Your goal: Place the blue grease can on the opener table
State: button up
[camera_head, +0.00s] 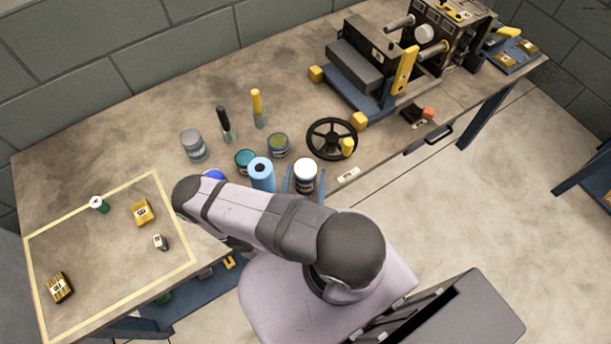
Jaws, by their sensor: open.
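A blue round top (214,175), which looks like the blue grease can, shows just behind my arm; most of it is hidden. The arm link crosses in front of it. My gripper is hidden behind the arm, so its place relative to the can does not show. The opener, a dark machine (355,62) with a blue base (368,103) and yellow corner blocks, stands at the back right of the bench. I cannot tell for sure which surface is the opener table.
Near the arm stand a grey can (194,147), a teal can (245,161), an olive can (279,145), a white-topped can (305,176) and a light blue roll (261,175). A black handwheel (331,138) lies before the opener. Small items lie inside a yellow outline (106,196) at left.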

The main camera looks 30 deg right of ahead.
aim_at(304, 178)
jog(key=shift+r, duration=0.15)
jog(key=shift+v, duration=1.4)
notch_tip(304, 178, up, 7)
jog(key=p, duration=0.6)
jog(key=shift+s+a+p, duration=0.1)
jog(key=shift+p, duration=0.2)
